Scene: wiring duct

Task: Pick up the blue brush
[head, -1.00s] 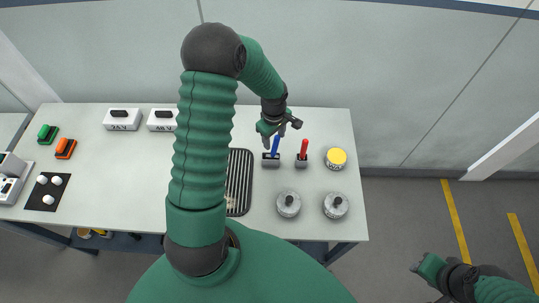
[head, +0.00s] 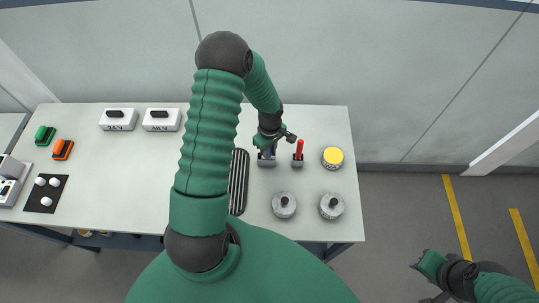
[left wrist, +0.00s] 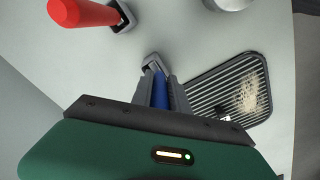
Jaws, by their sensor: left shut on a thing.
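The blue brush (left wrist: 160,92) stands in a small grey holder (left wrist: 153,62) on the table; in the head view the holder (head: 267,162) shows just below my gripper. My left gripper (head: 271,146) is around the brush's blue handle from above, and in the left wrist view its fingers (left wrist: 161,88) are shut on it. The lower end of the brush is hidden in the holder and behind the fingers. My right gripper (head: 418,268) is away from the table at the lower right; its fingers are too small to judge.
A red-handled tool (head: 299,150) stands in its own holder close to the right. A black ribbed tray (head: 239,183), with a pale patch in the wrist view, lies left of the holder.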

